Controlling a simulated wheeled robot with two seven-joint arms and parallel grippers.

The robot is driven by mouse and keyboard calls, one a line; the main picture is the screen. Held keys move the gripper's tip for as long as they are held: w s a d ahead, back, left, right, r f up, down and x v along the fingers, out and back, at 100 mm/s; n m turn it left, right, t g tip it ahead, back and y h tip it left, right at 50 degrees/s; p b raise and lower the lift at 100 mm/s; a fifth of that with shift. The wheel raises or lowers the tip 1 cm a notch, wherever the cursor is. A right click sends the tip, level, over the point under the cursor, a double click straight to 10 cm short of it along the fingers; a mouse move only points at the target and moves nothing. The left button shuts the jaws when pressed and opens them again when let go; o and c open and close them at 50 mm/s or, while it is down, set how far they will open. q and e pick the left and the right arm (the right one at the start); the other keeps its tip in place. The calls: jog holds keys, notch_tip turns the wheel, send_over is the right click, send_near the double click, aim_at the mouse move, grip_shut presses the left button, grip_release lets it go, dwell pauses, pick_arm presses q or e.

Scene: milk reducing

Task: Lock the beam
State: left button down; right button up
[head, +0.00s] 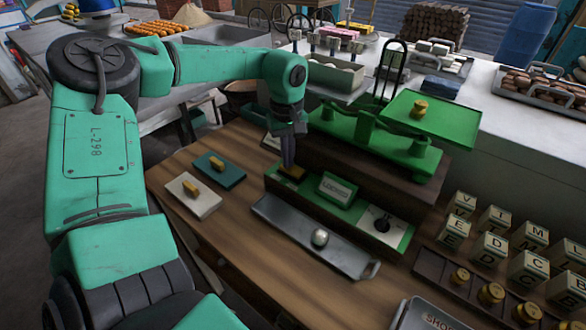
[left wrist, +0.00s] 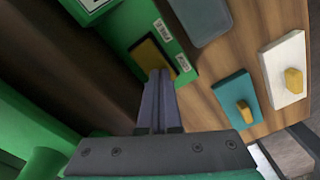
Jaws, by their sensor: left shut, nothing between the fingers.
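A green balance scale (head: 367,135) stands on a dark wooden base with a green front panel (head: 318,197). A small sign (head: 337,188) on the panel seems to read "LOCKED". A yellow-brown switch piece (head: 291,171) sits at the panel's left end; in the left wrist view the same piece (left wrist: 146,56) lies in the green panel between small labels. My left gripper (head: 288,164) is shut and empty, pointing down with its tips at this piece; the left wrist view shows the tips (left wrist: 160,74) at its edge. I cannot tell whether they touch. The right gripper is out of view.
A white plate with a dark knob (head: 383,225) is at the panel's right end. White (head: 193,196) and teal (head: 220,169) blocks with yellow handles lie left. Letter cubes (head: 489,249) stand right.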

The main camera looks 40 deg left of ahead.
pick_arm(q)
jog(key=shift+r+p, duration=2.2)
jog(key=shift+r, duration=1.3)
jog(key=shift+f, duration=0.1)
